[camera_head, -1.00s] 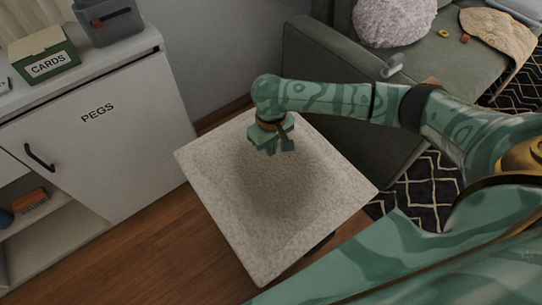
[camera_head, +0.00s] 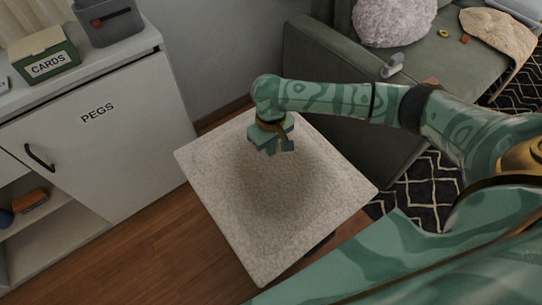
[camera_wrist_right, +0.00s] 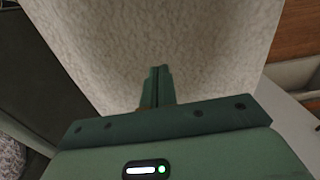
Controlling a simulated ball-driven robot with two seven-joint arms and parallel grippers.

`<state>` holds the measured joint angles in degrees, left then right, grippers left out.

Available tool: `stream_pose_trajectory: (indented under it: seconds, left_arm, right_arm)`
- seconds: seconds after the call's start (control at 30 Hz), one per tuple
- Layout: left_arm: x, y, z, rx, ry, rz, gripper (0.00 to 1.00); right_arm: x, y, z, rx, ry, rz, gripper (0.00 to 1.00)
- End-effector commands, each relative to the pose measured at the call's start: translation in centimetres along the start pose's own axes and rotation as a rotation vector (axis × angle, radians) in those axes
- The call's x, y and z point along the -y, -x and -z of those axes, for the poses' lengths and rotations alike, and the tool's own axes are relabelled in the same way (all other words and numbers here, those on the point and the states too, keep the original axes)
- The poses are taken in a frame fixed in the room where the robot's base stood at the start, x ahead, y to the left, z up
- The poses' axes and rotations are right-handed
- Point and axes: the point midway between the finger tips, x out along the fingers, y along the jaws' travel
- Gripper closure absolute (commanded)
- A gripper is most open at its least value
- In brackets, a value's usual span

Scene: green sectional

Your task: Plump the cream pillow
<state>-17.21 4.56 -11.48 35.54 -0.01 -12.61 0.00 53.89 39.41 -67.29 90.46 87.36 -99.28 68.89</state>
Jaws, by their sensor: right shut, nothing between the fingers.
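The cream pillow (camera_head: 285,240) appears as a large, square, rough-textured pad in the middle of the head view, with a darker, shaded middle. It also fills much of the right wrist view (camera_wrist_right: 215,50). My right gripper (camera_head: 272,150) is over its far part, pointing down at it. In the right wrist view the gripper's fingers (camera_wrist_right: 160,85) are together with nothing between them. I cannot tell whether the fingertips touch the pillow. My left gripper is out of view.
A white cabinet (camera_head: 110,150) marked PEGS stands at left, with a green CARDS box (camera_head: 48,58) and a grey bin (camera_head: 108,22) on top. A green sofa (camera_head: 325,60) is at the back right, bearing a fluffy round pillow (camera_head: 393,20) and a beige cloth (camera_head: 497,35). Wood floor (camera_head: 165,260) shows at lower left.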

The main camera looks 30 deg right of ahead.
Motion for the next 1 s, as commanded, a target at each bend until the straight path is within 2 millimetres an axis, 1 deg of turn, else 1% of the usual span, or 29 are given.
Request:
stream_pose_trajectory:
  seconds: [0.57,1.0]
  left_arm:
    - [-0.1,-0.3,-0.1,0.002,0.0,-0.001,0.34]
    - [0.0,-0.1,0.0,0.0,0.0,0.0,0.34]
  right_arm:
    - [0.0,-1.7,0.0,0.001,0.0,0.0,1.0]
    - [0.0,-1.6,0.0,0.0,-0.001,0.0,1.0]
